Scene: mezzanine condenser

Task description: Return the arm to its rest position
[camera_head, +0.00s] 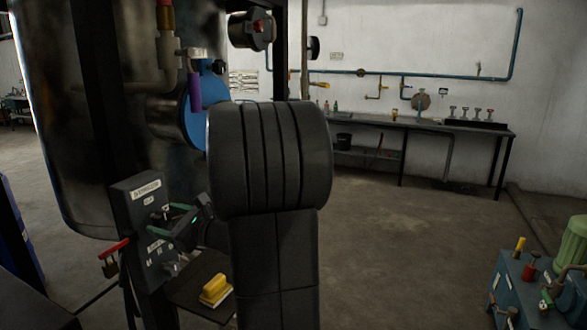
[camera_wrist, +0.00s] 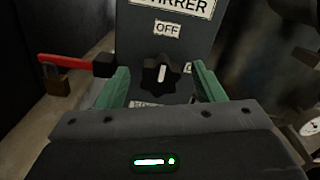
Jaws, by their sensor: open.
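My gripper (camera_wrist: 162,80) is open. Its two green fingers stand on either side of a black rotary knob (camera_wrist: 161,74) with a white pointer line, on the grey stirrer control box (camera_wrist: 192,38). A gap shows between each finger and the knob. The pointer stands near upright, below the OFF label (camera_wrist: 167,29). In the head view my gripper (camera_head: 167,219) is at the front of the control box (camera_head: 137,190), and my dark arm hides part of the area behind it.
A red lever (camera_wrist: 70,61) with a brass padlock (camera_wrist: 58,82) juts from the box's left side. A large tank (camera_head: 75,110) stands behind. A yellow brush (camera_head: 215,289) lies on a dark plate below. A bench (camera_head: 455,125) lines the back wall; open floor (camera_head: 400,215) lies right.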

